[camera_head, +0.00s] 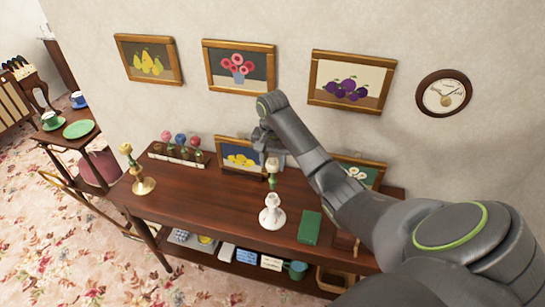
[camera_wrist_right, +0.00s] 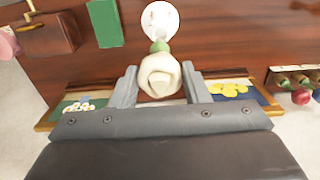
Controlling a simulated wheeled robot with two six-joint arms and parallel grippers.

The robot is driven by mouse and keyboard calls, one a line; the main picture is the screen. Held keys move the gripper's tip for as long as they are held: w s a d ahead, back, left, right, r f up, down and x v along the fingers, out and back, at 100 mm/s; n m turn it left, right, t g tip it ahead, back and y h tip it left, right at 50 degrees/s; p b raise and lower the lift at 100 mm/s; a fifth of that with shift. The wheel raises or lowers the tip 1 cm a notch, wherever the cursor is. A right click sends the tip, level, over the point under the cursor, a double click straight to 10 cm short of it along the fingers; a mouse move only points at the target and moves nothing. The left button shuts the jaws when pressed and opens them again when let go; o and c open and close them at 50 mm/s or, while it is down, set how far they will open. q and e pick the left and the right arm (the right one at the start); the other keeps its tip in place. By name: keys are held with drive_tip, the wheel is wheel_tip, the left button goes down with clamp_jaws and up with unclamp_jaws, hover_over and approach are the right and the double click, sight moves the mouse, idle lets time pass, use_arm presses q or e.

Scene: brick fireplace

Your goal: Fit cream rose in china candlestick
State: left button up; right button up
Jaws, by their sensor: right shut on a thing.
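The cream rose (camera_head: 272,166) is upright above the white china candlestick (camera_head: 271,214) on the wooden sideboard. My right gripper (camera_head: 270,155) is shut on the rose. In the right wrist view the cream bloom (camera_wrist_right: 160,74) lies between the two fingers (camera_wrist_right: 160,85), with a bit of green below it. The candlestick's white base (camera_wrist_right: 160,18) shows just beyond the rose. The rose's lower end meets or nearly meets the candlestick's top; I cannot tell whether the stem is inside. My left gripper is not in view.
A brass candlestick (camera_head: 141,171) stands at the sideboard's left end. A rack (camera_head: 178,156) with several coloured roses is behind it. A green book (camera_head: 310,227) lies right of the china candlestick. A lemon picture (camera_head: 240,156) leans at the back. The front middle is clear.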

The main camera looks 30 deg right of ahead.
sight(272, 181)
wheel_tip(272, 181, down, 2)
drive_tip(key=shift+f, duration=0.2)
drive_tip(key=shift+f+b, duration=0.35)
drive_tip(key=shift+f, duration=0.05)
idle(0.4)
drive_tip(key=shift+p, duration=0.7)
idle(0.4)
drive_tip(key=shift+f, duration=1.7)
idle(0.3)
drive_tip(key=o, duration=0.9)
